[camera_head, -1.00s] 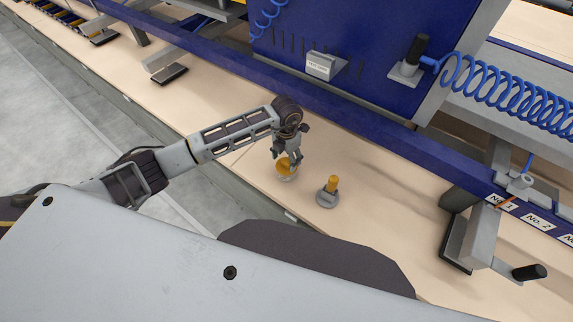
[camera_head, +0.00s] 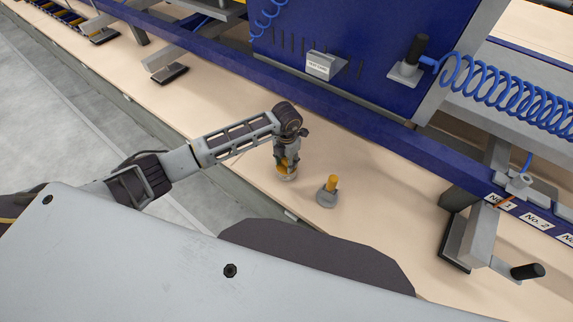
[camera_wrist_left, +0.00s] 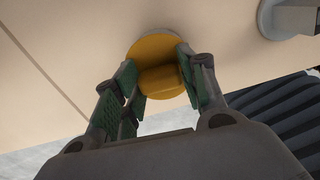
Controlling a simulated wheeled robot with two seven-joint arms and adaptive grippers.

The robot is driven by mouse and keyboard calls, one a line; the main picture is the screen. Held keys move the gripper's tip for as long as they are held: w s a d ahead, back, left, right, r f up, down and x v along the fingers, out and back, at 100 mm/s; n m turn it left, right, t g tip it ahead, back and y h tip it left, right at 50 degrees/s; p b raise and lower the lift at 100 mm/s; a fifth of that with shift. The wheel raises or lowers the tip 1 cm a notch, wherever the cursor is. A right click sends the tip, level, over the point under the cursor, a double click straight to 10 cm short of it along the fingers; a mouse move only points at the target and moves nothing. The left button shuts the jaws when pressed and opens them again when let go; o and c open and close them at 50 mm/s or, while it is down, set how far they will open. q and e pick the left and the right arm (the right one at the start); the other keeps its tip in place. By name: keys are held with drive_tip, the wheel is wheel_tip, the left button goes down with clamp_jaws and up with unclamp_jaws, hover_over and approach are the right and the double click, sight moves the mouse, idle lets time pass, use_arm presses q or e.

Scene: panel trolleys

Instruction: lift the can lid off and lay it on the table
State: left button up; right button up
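The yellow can lid (camera_wrist_left: 157,50) is a round disc with a raised bar handle (camera_wrist_left: 159,80) across it, seen from above in the left wrist view. In the head view a yellow part of the lid (camera_head: 284,162) shows between the fingers, with the pale can (camera_head: 288,178) below. My left gripper (camera_head: 287,163) points down over the lid. Its open fingers (camera_wrist_left: 159,83) stand at either end of the bar handle; I cannot tell whether they touch it. The can's body is mostly hidden. My right gripper is in neither view.
A grey round base with an orange-yellow upright knob (camera_head: 328,190) stands on the tan table (camera_head: 375,210), right of the can. A blue trolley rail (camera_head: 340,109) runs behind. A grey clamp with black handle (camera_head: 490,245) is at the right. The table left of the can is clear.

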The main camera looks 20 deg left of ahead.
sight(286, 160)
use_arm(q)
drive_tip(key=c, duration=0.4)
drive_tip(key=shift+o, duration=0.2)
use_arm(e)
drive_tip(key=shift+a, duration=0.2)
use_arm(q)
wheel_tip(286, 160, up, 9)
drive_tip(key=shift+r+b, duration=0.1)
drive_tip(key=shift+b, duration=0.4)
drive_tip(key=shift+r, duration=0.45)
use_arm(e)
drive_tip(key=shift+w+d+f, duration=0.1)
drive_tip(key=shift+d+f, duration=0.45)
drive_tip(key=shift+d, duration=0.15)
